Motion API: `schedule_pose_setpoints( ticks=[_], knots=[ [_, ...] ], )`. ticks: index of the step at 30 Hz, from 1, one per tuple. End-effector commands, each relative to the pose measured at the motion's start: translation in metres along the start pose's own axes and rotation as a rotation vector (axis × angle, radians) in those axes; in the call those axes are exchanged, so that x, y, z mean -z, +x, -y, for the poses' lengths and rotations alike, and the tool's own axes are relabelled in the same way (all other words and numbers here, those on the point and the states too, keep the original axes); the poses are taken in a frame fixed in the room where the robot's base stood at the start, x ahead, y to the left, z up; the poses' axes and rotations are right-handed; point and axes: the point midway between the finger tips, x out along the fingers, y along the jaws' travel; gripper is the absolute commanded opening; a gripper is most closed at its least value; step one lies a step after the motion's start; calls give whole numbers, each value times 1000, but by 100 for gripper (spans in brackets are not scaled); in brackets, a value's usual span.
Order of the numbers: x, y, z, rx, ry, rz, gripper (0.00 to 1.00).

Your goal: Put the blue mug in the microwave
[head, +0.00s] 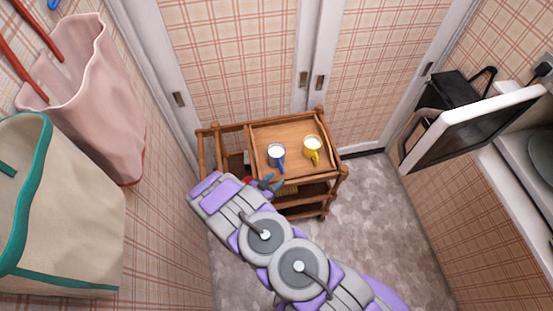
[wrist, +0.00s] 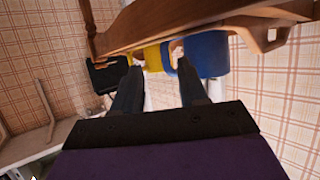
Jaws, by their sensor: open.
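The blue mug (head: 276,151) stands upright on the wooden cart's top, left of a yellow mug (head: 312,143). Both look filled with something white. My gripper (head: 270,181) is at the cart's near edge, just in front of the blue mug. In the wrist view my gripper (wrist: 157,60) is open, its two dark fingers apart with nothing held. The blue mug (wrist: 209,54) shows beyond the right finger, and the yellow mug (wrist: 151,55) behind the gap. Contact with the blue mug cannot be told. A white-framed dark panel (head: 480,128) at right looks like the microwave's open door.
The wooden cart (head: 260,134) stands before panelled doors; its edge (wrist: 180,22) crosses the top of the wrist view. A black object (head: 452,92) sits behind the panel. Bags (head: 90,95) hang at left. The floor (head: 375,215) right of the cart is clear.

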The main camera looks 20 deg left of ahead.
Motion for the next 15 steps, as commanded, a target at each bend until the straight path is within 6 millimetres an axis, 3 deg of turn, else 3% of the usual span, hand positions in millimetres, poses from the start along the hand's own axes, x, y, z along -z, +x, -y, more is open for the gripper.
schedule_pose_setpoints(
  ticks=[9,15],
  knots=[
    [4,40,7,-2,4,-1,42],
    [5,52,8,1,3,-1,42]
  ],
)
